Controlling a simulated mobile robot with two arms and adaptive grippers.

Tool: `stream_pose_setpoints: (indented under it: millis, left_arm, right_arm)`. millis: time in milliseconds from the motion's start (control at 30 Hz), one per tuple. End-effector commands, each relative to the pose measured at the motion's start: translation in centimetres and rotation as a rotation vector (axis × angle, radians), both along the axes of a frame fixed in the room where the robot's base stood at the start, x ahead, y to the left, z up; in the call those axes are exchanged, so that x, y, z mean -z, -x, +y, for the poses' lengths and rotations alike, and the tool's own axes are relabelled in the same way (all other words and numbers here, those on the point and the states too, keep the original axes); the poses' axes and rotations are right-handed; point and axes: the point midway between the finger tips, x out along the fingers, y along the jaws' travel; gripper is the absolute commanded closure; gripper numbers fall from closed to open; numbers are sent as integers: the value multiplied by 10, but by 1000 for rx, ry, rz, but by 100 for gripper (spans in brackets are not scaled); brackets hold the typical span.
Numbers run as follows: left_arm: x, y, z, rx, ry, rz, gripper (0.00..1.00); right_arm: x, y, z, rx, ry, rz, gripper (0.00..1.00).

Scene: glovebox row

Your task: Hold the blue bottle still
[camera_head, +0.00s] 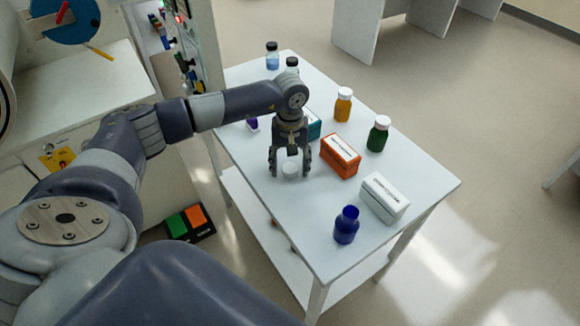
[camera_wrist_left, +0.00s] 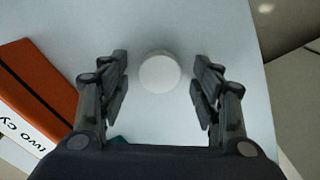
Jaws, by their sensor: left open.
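The dark blue bottle (camera_head: 346,228) stands upright near the front edge of the white table, with no cap seen on its neck. My left gripper (camera_head: 290,173) is open and points down at the table, left of and apart from the blue bottle. A round white cap (camera_head: 290,171) lies between its fingers. In the left wrist view the white cap (camera_wrist_left: 160,73) sits midway between the open fingers (camera_wrist_left: 162,82), with a gap on both sides. The blue bottle does not show there. My right gripper is not in view.
An orange box (camera_head: 340,156) and a white box (camera_head: 385,198) stand between the gripper and the table's right side. A green bottle (camera_head: 378,136) and an orange bottle (camera_head: 343,106) stand beyond. More bottles (camera_head: 272,57) are at the back. The front left tabletop is clear.

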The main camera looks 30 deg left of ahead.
Motion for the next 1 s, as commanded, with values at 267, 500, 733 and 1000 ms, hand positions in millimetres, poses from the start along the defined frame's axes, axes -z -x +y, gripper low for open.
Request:
stream_pose_setpoints:
  millis: [267,500,733,1000]
  left_arm:
    - [0,0,0,0,-1,-1,43]
    - [0,0,0,0,0,-1,74]
    - [0,0,0,0,0,-1,74]
    - [-9,-2,0,-1,0,-5,74]
  right_arm:
    - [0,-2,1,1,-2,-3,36]
    - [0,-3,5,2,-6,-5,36]
    - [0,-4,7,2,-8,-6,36]
    - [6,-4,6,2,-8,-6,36]
